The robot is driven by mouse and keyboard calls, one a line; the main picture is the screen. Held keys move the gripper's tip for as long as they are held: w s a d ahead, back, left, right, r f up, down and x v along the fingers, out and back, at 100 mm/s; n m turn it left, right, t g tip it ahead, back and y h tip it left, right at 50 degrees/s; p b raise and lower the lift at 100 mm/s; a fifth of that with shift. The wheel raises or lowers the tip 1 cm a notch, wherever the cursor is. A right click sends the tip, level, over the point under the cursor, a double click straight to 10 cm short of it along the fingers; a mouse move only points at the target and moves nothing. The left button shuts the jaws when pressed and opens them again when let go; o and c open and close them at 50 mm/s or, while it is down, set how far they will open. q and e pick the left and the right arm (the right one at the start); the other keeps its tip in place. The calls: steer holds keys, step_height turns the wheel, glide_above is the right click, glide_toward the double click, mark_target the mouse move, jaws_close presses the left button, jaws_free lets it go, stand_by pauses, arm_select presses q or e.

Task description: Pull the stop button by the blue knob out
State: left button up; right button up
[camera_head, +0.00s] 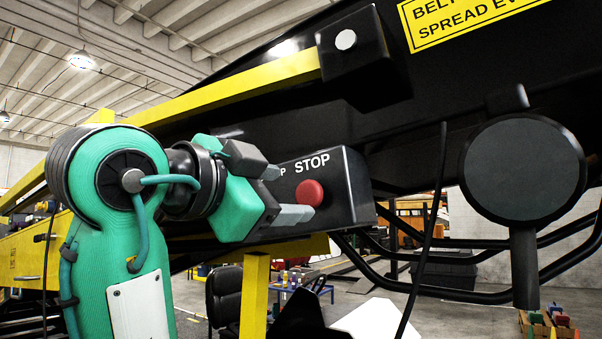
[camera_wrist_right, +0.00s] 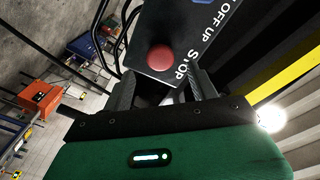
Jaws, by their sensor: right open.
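The red round stop button (camera_head: 309,192) sits on the face of a black control box (camera_head: 354,190), under the word STOP. My right gripper (camera_head: 295,192) is open and empty, its grey fingers pointing at the box from the left. In the head view one finger is above and one below the button's level, with the tips close to it. In the right wrist view the button (camera_wrist_right: 161,58) lies centred just beyond the gap between the fingers (camera_wrist_right: 162,82). Contact cannot be told. Part of the blue knob (camera_wrist_right: 205,8) shows at the top there; in the head view it is hidden. My left gripper is out of view.
A yellow rail (camera_head: 235,84) and the black loader body (camera_head: 450,80) run above the box. A yellow post (camera_head: 254,295) stands below it. Black bent tubes (camera_head: 430,285) and a round dark disc (camera_head: 520,170) are to the right.

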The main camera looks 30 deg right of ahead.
mark_target(306, 194)
steer(key=p+x, duration=0.2)
steer(key=x, duration=0.3)
